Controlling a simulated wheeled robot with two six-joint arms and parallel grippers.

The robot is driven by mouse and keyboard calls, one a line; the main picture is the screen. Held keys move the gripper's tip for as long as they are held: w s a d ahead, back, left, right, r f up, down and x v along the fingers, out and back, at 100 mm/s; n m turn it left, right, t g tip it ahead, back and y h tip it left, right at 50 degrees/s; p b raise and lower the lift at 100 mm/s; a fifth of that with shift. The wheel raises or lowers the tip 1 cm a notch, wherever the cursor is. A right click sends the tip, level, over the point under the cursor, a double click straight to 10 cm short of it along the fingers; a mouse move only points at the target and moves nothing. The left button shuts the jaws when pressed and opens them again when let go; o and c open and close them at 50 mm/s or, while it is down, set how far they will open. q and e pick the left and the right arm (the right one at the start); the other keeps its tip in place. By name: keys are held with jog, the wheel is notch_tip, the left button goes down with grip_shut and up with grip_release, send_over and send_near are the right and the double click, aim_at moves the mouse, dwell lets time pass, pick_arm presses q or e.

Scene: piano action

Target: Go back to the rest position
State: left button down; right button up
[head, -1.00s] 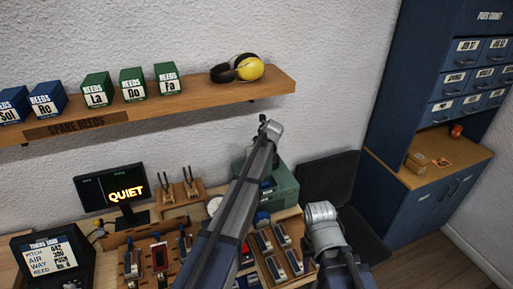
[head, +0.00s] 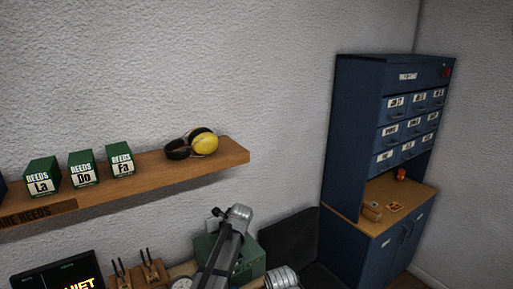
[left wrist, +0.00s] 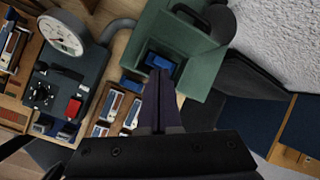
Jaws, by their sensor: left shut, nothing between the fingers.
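In the left wrist view my left gripper (left wrist: 158,98) points down over the workbench (left wrist: 118,75), its dark fingers together with nothing between them. The fingertips appear just in front of a small blue block (left wrist: 162,66) at the green case; I cannot tell the height between them. In the head view only grey links of my arms show at the bottom middle; the left fingers are hidden or out of frame. My right gripper is not in view.
The green case (head: 248,262) stands close to my arm. A wall shelf holds green reed boxes (head: 83,170) and yellow earmuffs (head: 203,142). A dial gauge (left wrist: 62,34) and reed parts crowd the bench. A dark chair (head: 288,238) and blue cabinet (head: 350,150) stand right.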

pick_arm(q)
jog(key=s+d+f+n+g+b, duration=0.1)
jog(key=s+f+n+b, duration=0.3)
jog(key=s, duration=0.7)
jog(key=s+d+f+n+g+h+b, duration=0.1)
jog(key=s+d+f+n+g+b, duration=0.1)
jog(key=s+f+n, duration=0.4)
jog(key=s+d+f+n+g+h+b, duration=0.1)
jog(key=s+d+f+n+b, duration=0.3)
jog(key=s, duration=1.2)
jog(key=f+n+g+b, duration=0.1)
jog(key=f+n, duration=0.1)
jog(key=n, duration=0.2)
jog(key=shift+d+n+b, duration=0.25)
jog(key=shift+n+b, duration=0.05)
jog(key=shift+w, duration=0.1)
